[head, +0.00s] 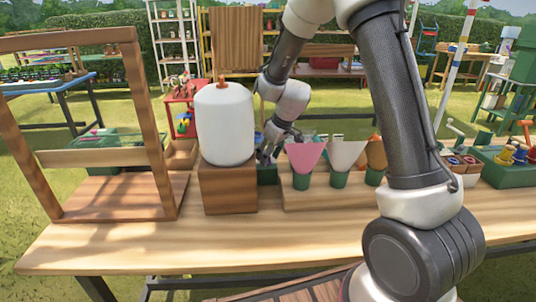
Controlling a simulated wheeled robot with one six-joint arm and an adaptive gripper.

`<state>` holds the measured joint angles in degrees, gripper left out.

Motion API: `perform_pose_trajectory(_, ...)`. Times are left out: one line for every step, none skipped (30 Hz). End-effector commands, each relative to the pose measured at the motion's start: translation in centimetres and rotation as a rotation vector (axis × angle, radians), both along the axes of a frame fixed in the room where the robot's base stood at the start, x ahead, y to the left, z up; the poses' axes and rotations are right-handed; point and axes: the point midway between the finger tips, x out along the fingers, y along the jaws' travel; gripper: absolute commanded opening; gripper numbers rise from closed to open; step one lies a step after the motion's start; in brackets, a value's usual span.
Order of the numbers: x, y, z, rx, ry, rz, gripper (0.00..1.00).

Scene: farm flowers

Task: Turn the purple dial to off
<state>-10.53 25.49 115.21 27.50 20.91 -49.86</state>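My gripper (267,154) is lowered behind the table's items, just right of the white jug with an orange cap (224,125). Its fingers are small and partly hidden, so I cannot tell whether they are open or shut. A dark green box (267,174) shows just below the gripper, between the wooden block and the pots. I cannot make out a purple dial; one near the gripper could be hidden.
The jug stands on a wooden block (228,188). Pink, white and orange cones (306,155) in green pots stand on a wooden stand right of the gripper. A wooden frame (85,125) stands at the left. The table's front (200,245) is clear.

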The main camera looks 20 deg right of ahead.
Motion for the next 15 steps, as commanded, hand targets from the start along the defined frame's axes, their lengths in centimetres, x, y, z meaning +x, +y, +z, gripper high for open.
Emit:
perform_pose_trajectory(-0.1, 0.1, 0.0, 0.001, 0.002, 0.002, 0.51)
perform_pose_trajectory(-0.1, 0.1, 0.0, 0.001, 0.002, 0.002, 0.51)
perform_pose_trajectory(-0.1, 0.1, 0.0, 0.001, 0.002, 0.002, 0.51)
perform_pose_trajectory(-0.1, 0.1, 0.0, 0.001, 0.002, 0.002, 0.51)
perform_pose_trajectory(-0.1, 0.1, 0.0, 0.001, 0.002, 0.002, 0.51)
perform_pose_trajectory(-0.1, 0.1, 0.0, 0.001, 0.002, 0.002, 0.51)
perform_pose_trajectory(-0.1, 0.1, 0.0, 0.001, 0.002, 0.002, 0.51)
perform_pose_trajectory(-0.1, 0.1, 0.0, 0.001, 0.002, 0.002, 0.51)
perform_pose_trajectory(-0.1, 0.1, 0.0, 0.001, 0.002, 0.002, 0.51)
perform_pose_trajectory(-0.1, 0.1, 0.1, 0.001, 0.002, 0.002, 0.51)
perform_pose_trajectory(-0.1, 0.1, 0.2, 0.001, 0.002, 0.002, 0.51)
perform_pose_trajectory(-0.2, 0.0, 0.4, 0.001, 0.001, 0.003, 0.51)
perform_pose_trajectory(-0.2, 0.0, 0.7, 0.001, 0.000, 0.003, 0.51)
perform_pose_trajectory(-0.3, -0.1, 1.0, 0.000, -0.001, 0.003, 0.51)
perform_pose_trajectory(-0.5, -0.2, 1.5, 0.001, 0.000, 0.003, 0.51)
